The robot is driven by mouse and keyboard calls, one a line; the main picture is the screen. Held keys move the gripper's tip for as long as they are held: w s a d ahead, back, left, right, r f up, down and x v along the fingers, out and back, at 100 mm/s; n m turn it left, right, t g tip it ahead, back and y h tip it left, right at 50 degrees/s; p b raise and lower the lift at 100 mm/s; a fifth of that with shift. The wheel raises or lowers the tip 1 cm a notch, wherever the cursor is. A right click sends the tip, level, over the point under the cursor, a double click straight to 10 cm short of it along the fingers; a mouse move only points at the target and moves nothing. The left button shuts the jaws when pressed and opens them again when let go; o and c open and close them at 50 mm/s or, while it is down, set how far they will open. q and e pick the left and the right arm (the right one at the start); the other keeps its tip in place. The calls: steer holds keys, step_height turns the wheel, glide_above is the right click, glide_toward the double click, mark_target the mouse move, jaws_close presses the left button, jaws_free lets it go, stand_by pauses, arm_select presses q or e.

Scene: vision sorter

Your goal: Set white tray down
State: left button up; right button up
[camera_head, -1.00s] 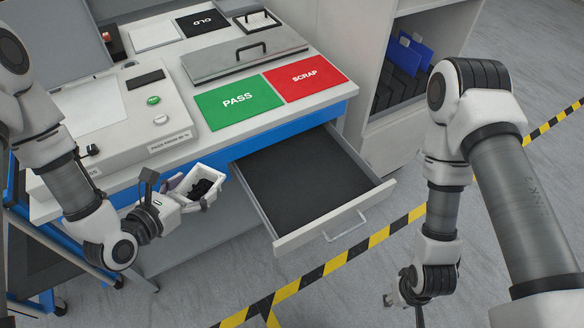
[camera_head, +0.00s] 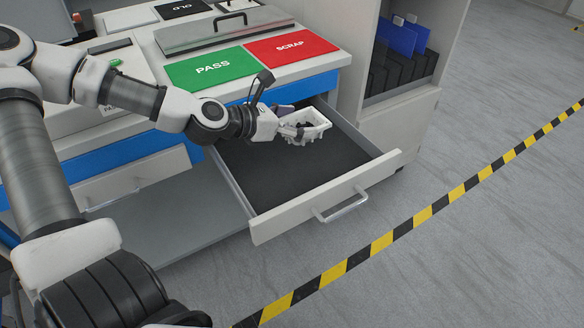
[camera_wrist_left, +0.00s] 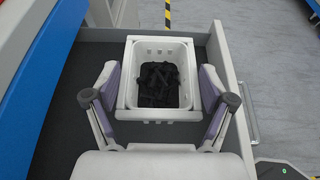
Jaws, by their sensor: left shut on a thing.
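The white tray (camera_head: 304,124) is a small basket with slotted walls and black items inside. In the head view it is above the back right part of the open drawer (camera_head: 268,196). My left gripper (camera_head: 292,128) comes in from the left and is shut on the tray. In the left wrist view the tray (camera_wrist_left: 128,88) sits between the two fingers (camera_wrist_left: 160,100), with black pieces (camera_wrist_left: 159,84) in it. I cannot tell whether its underside touches the dark drawer floor. My right gripper is not in view.
The drawer's front panel with a handle (camera_head: 340,205) faces the aisle. Above the drawer, the worktop holds a green PASS mat (camera_head: 212,68) and a red SCRAP mat (camera_head: 291,47). A shelf unit (camera_head: 405,125) stands at the right. The drawer floor's front part is clear.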

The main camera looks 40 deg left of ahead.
arm_select(q)
step_height(320, 180, down, 10)
steer(key=b, duration=0.5)
steer(key=shift+b, duration=0.35)
steer(key=shift+f, duration=0.1)
steer(key=o, duration=1.1)
